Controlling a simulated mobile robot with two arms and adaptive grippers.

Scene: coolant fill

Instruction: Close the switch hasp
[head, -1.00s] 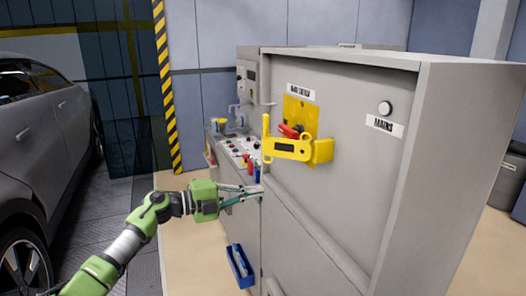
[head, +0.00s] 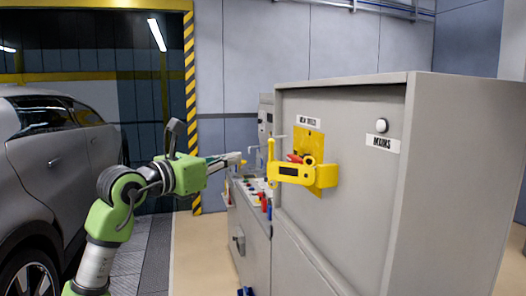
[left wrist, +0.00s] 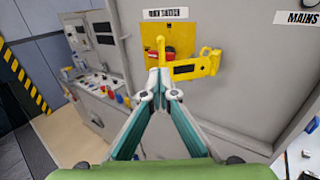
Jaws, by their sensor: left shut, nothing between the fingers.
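The yellow switch hasp (head: 292,174) sticks out from the front of the grey cabinet, below a white label. It swings out from a yellow backing plate (head: 318,147), and a red switch handle (head: 295,158) shows behind it. In the left wrist view the hasp (left wrist: 196,66) is just beyond the fingertips, with the backing plate (left wrist: 152,34) and red handle behind. My left gripper (head: 238,158) is shut and empty, left of the hasp's free end in the head view. Whether the fingertips touch the hasp cannot be told. My right gripper is not in view.
The grey cabinet (head: 455,180) carries a round knob (head: 381,125) and a MAINS label (head: 383,143). A grey car (head: 60,165) is at the left. Floor between car and bench is clear.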

